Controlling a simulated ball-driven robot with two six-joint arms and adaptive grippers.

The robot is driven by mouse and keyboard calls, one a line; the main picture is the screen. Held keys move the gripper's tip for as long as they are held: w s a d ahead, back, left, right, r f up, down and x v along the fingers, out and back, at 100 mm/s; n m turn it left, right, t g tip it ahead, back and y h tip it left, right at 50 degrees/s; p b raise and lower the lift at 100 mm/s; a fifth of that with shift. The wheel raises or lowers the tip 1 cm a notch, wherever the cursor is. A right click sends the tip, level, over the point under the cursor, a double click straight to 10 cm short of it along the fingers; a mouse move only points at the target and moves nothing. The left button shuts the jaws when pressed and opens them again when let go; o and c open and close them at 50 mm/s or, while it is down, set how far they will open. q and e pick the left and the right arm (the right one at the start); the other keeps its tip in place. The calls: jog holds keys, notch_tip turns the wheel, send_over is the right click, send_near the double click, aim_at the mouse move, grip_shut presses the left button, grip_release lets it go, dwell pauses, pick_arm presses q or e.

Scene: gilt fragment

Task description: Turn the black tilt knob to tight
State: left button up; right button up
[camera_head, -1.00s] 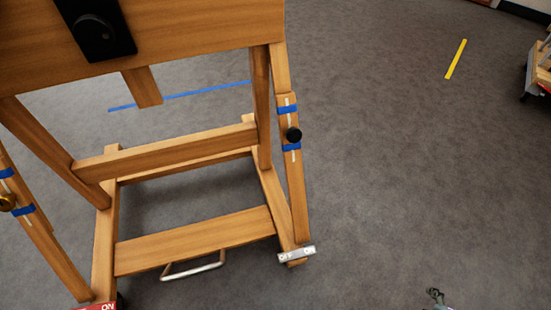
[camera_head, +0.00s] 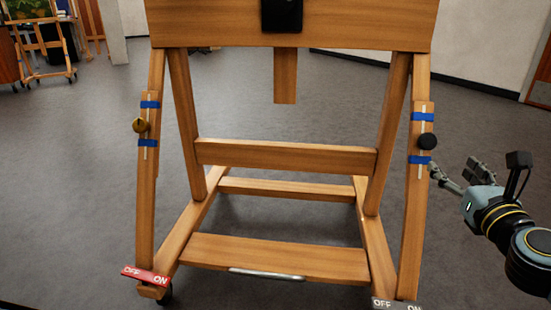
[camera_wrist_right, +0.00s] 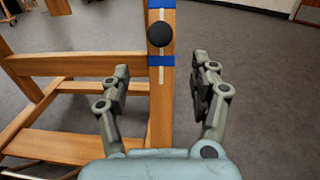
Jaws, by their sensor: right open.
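The black tilt knob (camera_head: 427,141) sits on the right strut of the wooden easel, between two bands of blue tape and over a pale slot line. In the right wrist view the black knob (camera_wrist_right: 160,34) is ahead of the fingers, beyond their tips and roughly midway between them. My right gripper (camera_head: 458,172) is just right of the strut in the head view, apart from the knob. In the wrist view the right gripper (camera_wrist_right: 162,72) has its fingers spread and empty. My left gripper is not in view.
A red brake label (camera_head: 146,275) and a grey one (camera_head: 396,304) mark the easel's feet. The easel's lower crossbars (camera_head: 285,160) span between the struts. Floor to the right is clear.

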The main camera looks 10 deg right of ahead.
aim_at(429, 145)
jog(key=w, duration=0.3)
jog(key=w+d, duration=0.1)
jog(key=w, duration=0.6)
jog(key=shift+w+d, duration=0.2)
jog(key=shift+d, duration=0.2)
jog(key=c, duration=1.1)
